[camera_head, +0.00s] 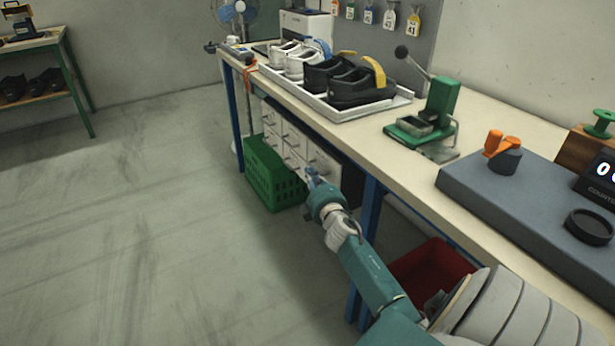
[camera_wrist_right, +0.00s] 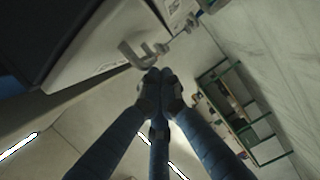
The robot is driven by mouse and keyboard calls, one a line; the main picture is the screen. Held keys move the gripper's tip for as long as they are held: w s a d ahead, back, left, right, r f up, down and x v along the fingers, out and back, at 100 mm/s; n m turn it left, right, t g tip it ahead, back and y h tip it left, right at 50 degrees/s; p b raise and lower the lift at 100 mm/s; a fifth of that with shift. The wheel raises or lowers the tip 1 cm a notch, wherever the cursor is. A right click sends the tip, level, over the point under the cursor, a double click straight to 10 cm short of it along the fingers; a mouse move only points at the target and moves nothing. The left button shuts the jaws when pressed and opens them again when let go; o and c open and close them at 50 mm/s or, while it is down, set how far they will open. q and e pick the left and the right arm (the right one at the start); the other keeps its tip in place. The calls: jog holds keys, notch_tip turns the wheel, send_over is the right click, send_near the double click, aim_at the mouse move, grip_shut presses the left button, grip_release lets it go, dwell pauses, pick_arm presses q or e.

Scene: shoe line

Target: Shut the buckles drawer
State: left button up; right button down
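A white drawer unit (camera_head: 290,146) with several small-handled drawers stands under the workbench; its labels are too small to read, so I cannot tell which is the buckles drawer. In the right wrist view a pale drawer front (camera_wrist_right: 88,72) with a hooked handle (camera_wrist_right: 140,53) fills the upper left. My right gripper (camera_head: 313,178) is in front of the unit's right side and hides part of it. In the right wrist view its blue fingers (camera_wrist_right: 157,78) are drawn together, with their tips close beside the handle; I cannot tell whether they touch. My left gripper is not in view.
A green crate (camera_head: 273,175) stands on the floor in front of the drawers. A red bin (camera_head: 430,275) and blue bench legs (camera_head: 368,232) are near my right arm. The workbench (camera_head: 400,160) carries a shoe tray (camera_head: 340,112) and a green press. The floor at left is clear.

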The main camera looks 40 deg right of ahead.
jog(key=shift+s, duration=0.1)
jog(key=v, duration=1.1)
jog(key=shift+s+a, duration=0.2)
jog(key=shift+s, duration=0.15)
